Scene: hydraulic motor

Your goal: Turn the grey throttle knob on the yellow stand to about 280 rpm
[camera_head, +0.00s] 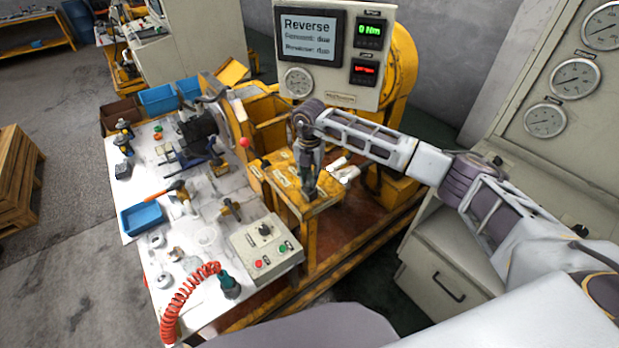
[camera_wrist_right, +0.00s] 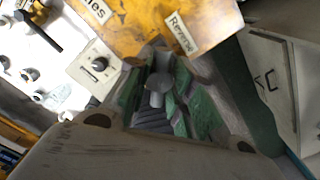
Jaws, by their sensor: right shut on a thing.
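The yellow stand (camera_head: 318,206) is in the middle of the head view, with labels on its top. My right gripper (camera_head: 309,188) points down at the stand's top. In the right wrist view its green-padded fingers close around a small grey round piece, which looks like the throttle knob (camera_wrist_right: 157,84), at the stand's yellow top (camera_wrist_right: 150,22). In the head view the gripper hides the knob. The panel behind has a screen (camera_head: 309,37) reading "Reverse", a green display (camera_head: 369,30) reading 0 Nm, and a red display (camera_head: 364,71) too small to read. My left gripper is not in view.
Left of the stand, a white table (camera_head: 195,236) holds tools, a blue tray (camera_head: 141,218), a control box (camera_head: 265,246) with red and green buttons, and a coiled red hose (camera_head: 186,293). A gauge cabinet (camera_head: 535,85) stands at right.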

